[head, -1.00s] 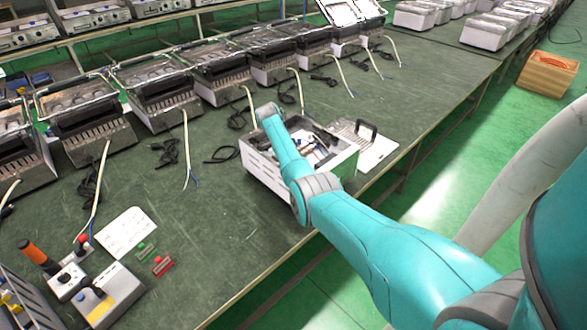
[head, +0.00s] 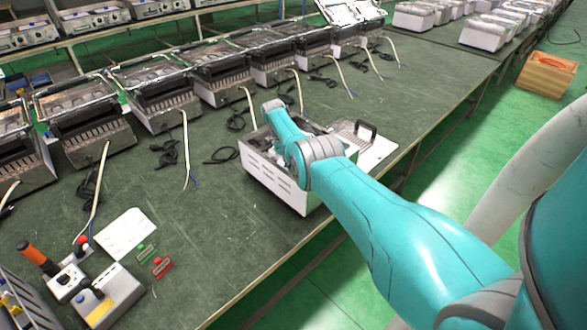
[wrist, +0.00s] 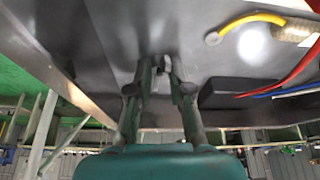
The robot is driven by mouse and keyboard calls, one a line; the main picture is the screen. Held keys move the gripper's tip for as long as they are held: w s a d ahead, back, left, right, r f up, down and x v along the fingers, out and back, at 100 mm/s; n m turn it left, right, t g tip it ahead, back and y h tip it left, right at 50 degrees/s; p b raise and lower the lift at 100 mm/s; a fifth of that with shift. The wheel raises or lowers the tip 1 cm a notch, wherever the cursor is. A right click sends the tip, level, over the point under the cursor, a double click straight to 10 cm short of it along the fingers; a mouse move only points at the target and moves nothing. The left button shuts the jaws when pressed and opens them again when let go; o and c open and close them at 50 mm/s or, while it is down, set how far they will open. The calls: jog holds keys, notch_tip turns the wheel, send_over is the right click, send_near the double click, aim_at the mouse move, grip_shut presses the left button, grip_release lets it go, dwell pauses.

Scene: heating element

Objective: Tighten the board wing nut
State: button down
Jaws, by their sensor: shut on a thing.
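The open white housing (head: 275,181) stands on the green bench, with my arm reaching over it. In the head view my arm hides my gripper and much of the housing's inside. In the wrist view my gripper (wrist: 160,68) points into the grey metal interior, its two fingers close together. A small, pale metal piece, apparently the wing nut (wrist: 167,64), shows between the fingertips; its outline is blurred and partly covered by them. I cannot tell how it sits on its stud or clearly make out the board.
In the wrist view a black block (wrist: 238,93), a red wire (wrist: 290,77) and a yellow sleeve (wrist: 250,20) lie right of my fingers. A plate with a black handle (head: 366,130) lies beside the housing.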

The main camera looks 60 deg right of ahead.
jog(key=shift+f, duration=0.1)
jog(key=c, duration=1.1)
grip_release()
jog(key=shift+n, duration=0.3)
